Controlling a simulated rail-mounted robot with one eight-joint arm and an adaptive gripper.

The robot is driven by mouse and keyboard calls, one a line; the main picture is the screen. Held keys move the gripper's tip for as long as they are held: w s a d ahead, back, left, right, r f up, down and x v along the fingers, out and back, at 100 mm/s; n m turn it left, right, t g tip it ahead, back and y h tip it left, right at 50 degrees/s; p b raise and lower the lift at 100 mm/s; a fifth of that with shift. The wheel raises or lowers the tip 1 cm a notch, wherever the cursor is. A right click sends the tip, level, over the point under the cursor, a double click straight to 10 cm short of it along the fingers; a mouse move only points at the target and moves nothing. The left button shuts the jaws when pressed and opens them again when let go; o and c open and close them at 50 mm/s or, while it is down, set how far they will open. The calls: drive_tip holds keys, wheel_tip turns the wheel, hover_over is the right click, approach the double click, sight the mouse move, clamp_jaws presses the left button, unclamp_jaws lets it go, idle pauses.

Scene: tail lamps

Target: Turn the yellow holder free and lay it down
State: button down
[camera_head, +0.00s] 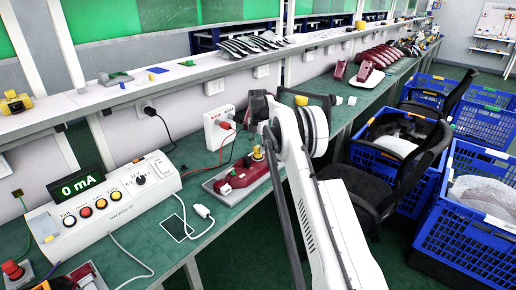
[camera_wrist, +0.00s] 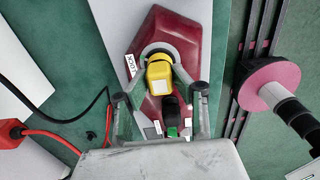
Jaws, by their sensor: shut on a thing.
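The yellow holder (camera_wrist: 159,72) stands in a round socket of the dark red tail lamp (camera_wrist: 185,40). My gripper (camera_wrist: 160,78) is shut on the holder, one finger on each side, in the wrist view. A black part with a green piece sits just below the holder there. In the head view the yellow holder (camera_head: 257,153) shows small on the red lamp (camera_head: 242,178), with my arm to its right. The holder looks upright; whether it is turned within the socket I cannot tell.
The lamp lies on a grey plate (camera_head: 216,188) on the green bench. A tester box (camera_head: 105,205) reading 0 mA stands left, a white socket box (camera_head: 219,130) behind. Red and black leads (camera_wrist: 50,118) run left of the lamp. Bench right of the tester is partly clear.

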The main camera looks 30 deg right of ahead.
sight(258, 146)
drive_tip(key=shift+f+n+b, duration=0.1)
drive_tip(key=shift+n+b, duration=0.4)
drive_tip(key=shift+n, duration=1.8)
drive_tip(key=c, duration=1.4)
unclamp_jaws()
drive_tip(key=shift+o, duration=0.2)
wheel_tip(258, 146, up, 12)
